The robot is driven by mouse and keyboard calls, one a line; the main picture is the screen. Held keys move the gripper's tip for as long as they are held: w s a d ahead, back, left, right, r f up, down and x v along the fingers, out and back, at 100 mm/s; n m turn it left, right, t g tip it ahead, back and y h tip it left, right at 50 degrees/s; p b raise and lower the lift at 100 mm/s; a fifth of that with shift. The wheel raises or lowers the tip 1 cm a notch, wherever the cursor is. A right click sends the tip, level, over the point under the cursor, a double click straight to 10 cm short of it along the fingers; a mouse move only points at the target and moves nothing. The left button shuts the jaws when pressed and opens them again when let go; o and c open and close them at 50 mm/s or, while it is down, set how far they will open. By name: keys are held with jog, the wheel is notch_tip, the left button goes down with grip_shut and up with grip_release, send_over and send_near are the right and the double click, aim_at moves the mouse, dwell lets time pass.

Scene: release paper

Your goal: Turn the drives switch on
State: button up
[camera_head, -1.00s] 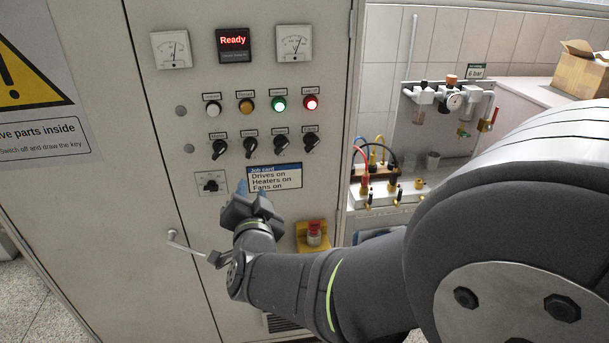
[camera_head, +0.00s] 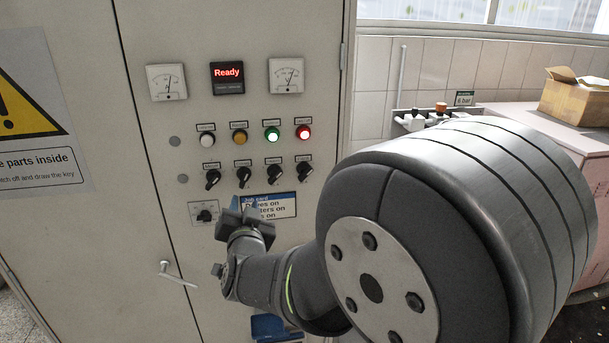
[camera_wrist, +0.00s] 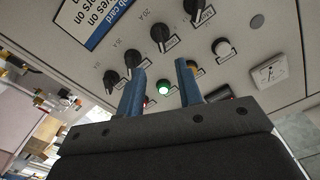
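A row of black rotary switches crosses the cabinet panel: first (camera_head: 212,178), second (camera_head: 243,176), third (camera_head: 274,173) and fourth (camera_head: 304,170) from the left. Their handles all slant alike. Their small labels are too blurred to tell which reads drives. In the wrist view the row runs diagonally, with the second switch (camera_wrist: 162,38) and third switch (camera_wrist: 133,62) beyond the fingers. My gripper (camera_head: 244,208) is just below the row, in front of the job card (camera_head: 281,206), covering its left part. Its blue fingers (camera_wrist: 160,90) are apart, with nothing held between them.
Above the switches are a white lamp (camera_head: 207,139), an amber lamp (camera_head: 239,137), a lit green lamp (camera_head: 272,134) and a lit red lamp (camera_head: 303,132). A display (camera_head: 227,78) reads "Ready". A small selector (camera_head: 204,215) and a door handle (camera_head: 178,276) lie left of my gripper.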

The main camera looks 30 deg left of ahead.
aim_at(244, 181)
jog(key=x, duration=1.1)
jog(key=shift+c, duration=0.4)
